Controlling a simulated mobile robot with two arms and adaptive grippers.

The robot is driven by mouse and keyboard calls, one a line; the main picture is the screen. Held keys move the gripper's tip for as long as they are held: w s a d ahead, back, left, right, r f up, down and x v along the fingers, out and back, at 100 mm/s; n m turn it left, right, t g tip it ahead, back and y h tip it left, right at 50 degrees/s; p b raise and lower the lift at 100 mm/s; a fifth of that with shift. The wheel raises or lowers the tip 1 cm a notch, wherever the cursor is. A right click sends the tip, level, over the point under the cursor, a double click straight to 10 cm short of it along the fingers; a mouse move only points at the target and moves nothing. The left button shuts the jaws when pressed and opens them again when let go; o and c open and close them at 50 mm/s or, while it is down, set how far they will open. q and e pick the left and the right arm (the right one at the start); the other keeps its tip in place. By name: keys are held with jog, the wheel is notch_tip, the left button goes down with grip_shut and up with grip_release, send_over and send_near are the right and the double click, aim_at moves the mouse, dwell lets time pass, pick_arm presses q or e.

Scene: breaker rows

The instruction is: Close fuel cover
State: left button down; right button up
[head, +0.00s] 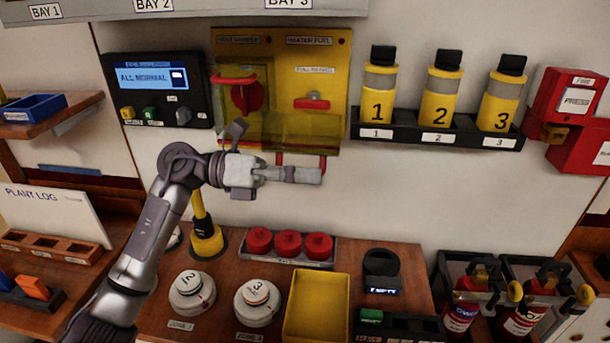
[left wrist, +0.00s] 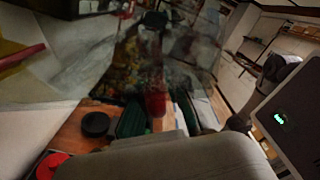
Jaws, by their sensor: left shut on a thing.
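The yellow panel (head: 335,50) on the wall has a left section labelled as a breaker and a right section labelled heater fuel. The clear yellow fuel cover (head: 310,130) is swung down and sticks out below the right section, leaving the small switch (head: 312,101) uncovered. My left gripper (head: 316,175) is at the cover's red handle (head: 323,162) and is shut on it; the fingers hide part of the handle. Another clear cover (head: 263,73) with a red handle (head: 233,80) stands over a red knob (head: 247,97). My right gripper is not in view.
A dark display unit (head: 157,90) reading all normal is left of the panel. Yellow numbered canisters (head: 377,85) stand on a rack to the right. Below are red buttons (head: 288,243), a yellow tray (head: 345,290) and round numbered detectors (head: 257,300) on a wooden counter.

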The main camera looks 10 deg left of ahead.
pick_arm(q)
jog(key=shift+f, duration=0.1)
jog(key=c, duration=1.2)
grip_release()
jog(key=shift+w, duration=0.1)
jog(key=a, duration=1.2)
